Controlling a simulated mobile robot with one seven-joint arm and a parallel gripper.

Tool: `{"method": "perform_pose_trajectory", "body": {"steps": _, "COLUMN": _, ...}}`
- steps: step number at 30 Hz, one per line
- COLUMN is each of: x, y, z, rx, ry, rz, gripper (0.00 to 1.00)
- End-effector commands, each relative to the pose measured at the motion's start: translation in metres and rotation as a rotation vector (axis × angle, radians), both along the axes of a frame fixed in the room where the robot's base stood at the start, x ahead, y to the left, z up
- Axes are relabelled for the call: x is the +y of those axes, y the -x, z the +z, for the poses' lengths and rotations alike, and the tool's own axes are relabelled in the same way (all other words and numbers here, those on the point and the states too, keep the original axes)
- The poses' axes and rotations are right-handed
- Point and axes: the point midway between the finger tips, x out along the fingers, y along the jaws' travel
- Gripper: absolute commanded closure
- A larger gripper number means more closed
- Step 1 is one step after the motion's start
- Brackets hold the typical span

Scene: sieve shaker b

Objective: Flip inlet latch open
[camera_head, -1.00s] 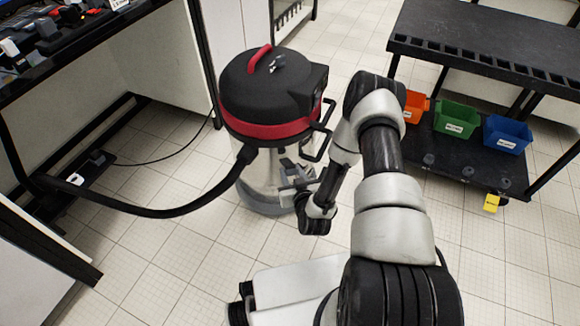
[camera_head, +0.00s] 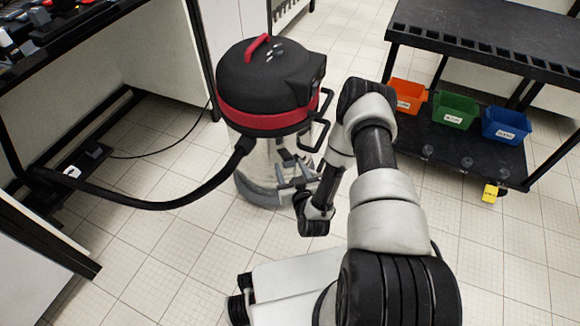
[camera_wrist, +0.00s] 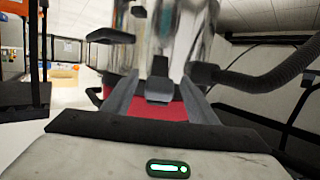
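The vacuum (camera_head: 268,95) has a black lid, a red band and a shiny metal drum, and stands on the floor in the head view. A small dark grey latch-like piece (camera_wrist: 158,88) shows against the metal drum (camera_wrist: 180,40) in the wrist view, which looks upside down. My gripper (camera_wrist: 160,78) is open, its two grey fingers apart on either side of that piece. I cannot tell whether they touch it. In the head view my gripper (camera_head: 292,168) is close to the drum's side, partly hidden by my wrist.
A black shelf cart (camera_head: 480,50) at the right holds orange (camera_head: 407,95), green (camera_head: 455,110) and blue (camera_head: 506,125) bins. A workbench (camera_head: 70,45) with clutter is at the left. Black tube handles (camera_head: 325,130) stick out from the vacuum's right side.

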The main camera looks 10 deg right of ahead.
Motion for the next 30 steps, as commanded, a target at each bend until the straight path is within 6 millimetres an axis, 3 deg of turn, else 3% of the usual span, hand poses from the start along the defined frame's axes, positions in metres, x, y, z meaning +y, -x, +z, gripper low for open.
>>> {"method": "perform_pose_trajectory", "body": {"steps": 7, "x": 0.0, "y": 0.0, "z": 0.003, "rx": -0.006, "ry": 0.0, "rz": 0.0, "gripper": 0.47}}
{"method": "perform_pose_trajectory", "body": {"steps": 11, "x": 0.0, "y": 0.013, "z": 0.008, "rx": -0.005, "ry": 0.0, "rz": 0.001, "gripper": 0.47}}
{"method": "perform_pose_trajectory", "body": {"steps": 27, "x": -0.004, "y": 0.137, "z": 0.039, "rx": 0.001, "ry": 0.0, "rz": 0.001, "gripper": 0.47}}
{"method": "perform_pose_trajectory", "body": {"steps": 30, "x": -0.008, "y": 0.15, "z": 0.043, "rx": 0.004, "ry": -0.003, "rz": -0.008, "gripper": 0.47}}
